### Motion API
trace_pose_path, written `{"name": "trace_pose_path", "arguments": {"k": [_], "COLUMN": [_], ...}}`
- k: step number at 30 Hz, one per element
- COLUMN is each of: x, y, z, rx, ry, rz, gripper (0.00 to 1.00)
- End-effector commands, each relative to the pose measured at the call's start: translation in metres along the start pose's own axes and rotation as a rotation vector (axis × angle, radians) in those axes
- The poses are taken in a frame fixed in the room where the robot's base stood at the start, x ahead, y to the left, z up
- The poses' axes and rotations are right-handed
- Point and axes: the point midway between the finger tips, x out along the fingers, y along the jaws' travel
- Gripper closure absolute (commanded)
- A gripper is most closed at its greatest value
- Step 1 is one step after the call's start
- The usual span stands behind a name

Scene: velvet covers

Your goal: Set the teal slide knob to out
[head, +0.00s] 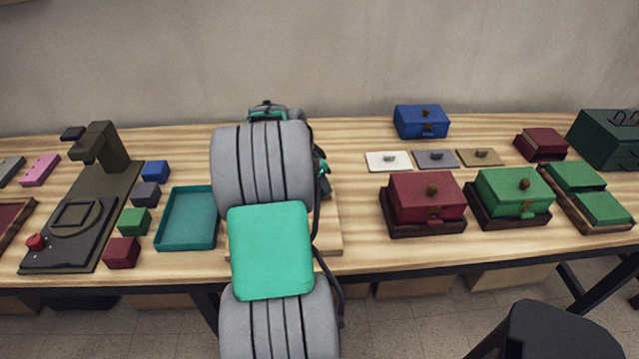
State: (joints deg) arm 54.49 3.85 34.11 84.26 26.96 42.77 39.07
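I cannot make out the teal slide knob. My own grey and teal arm stands in the middle of the head view and covers much of the wooden board (331,225) on the table. Only the board's right side and a strip at its front show. Small dark and teal parts show past the arm's top and right edge; I cannot tell if they are all mine. My gripper's fingers are not visible, so its opening and any contact are hidden.
The wooden table (352,205) carries a teal tray (187,246) and several small blocks left of the arm. A dark machine (75,240) stands further left. A red box (425,200), a green box (512,195) and a blue box (421,122) stand to the right.

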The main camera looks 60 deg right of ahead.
Motion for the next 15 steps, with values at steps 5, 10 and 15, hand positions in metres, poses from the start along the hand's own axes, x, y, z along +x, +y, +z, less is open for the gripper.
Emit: {"name": "trace_pose_path", "arguments": {"k": [5, 10, 15], "x": [0.0, -0.002, -0.024], "y": [0.0, -0.001, -0.002], "z": [-0.001, 0.001, 0.0], "rx": [0.002, -0.001, 0.0], "ry": [0.001, 0.0, 0.003], "rz": [0.001, -0.001, -0.005], "gripper": [0.61, 0.61, 0.61]}}
